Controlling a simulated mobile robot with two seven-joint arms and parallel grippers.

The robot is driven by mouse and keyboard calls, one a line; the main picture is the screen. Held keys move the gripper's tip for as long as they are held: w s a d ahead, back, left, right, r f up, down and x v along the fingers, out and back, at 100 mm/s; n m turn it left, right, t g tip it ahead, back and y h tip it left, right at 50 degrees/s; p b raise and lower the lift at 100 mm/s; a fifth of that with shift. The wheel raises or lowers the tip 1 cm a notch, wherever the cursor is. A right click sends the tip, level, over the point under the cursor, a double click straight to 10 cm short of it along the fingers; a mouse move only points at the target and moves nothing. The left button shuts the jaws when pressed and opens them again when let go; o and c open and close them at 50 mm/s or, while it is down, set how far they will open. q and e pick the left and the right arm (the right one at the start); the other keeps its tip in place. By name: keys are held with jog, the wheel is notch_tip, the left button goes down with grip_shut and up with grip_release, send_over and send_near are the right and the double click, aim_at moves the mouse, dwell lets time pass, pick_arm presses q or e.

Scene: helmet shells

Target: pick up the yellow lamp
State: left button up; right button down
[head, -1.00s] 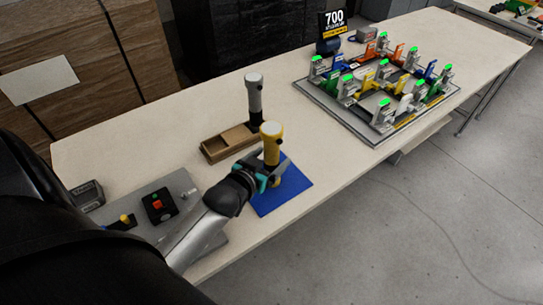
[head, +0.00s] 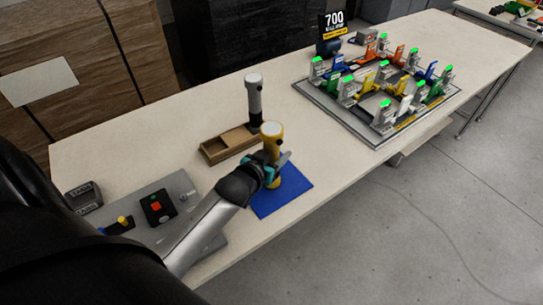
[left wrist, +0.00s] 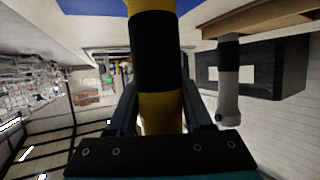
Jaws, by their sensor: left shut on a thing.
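The yellow lamp (head: 272,133) stands upright over the blue mat (head: 292,199), with a pale top and a dark band partly hidden by my gripper. My left gripper (head: 273,168) is shut around the lamp's body, and the lamp's yellow lower end shows below the fingers. In the left wrist view, the lamp (left wrist: 155,50) runs between the two dark fingers (left wrist: 163,115), yellow with a black band. I cannot tell whether its lower end touches the mat. My right gripper is not in view.
A fixture board (head: 335,113) with several coloured clamps is at the right. A control box (head: 158,206) with a red button is at the left. The table's front edge is close to the mat.

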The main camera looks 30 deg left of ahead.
pick_arm(q)
grip_shut()
jog(key=shift+r, duration=0.15)
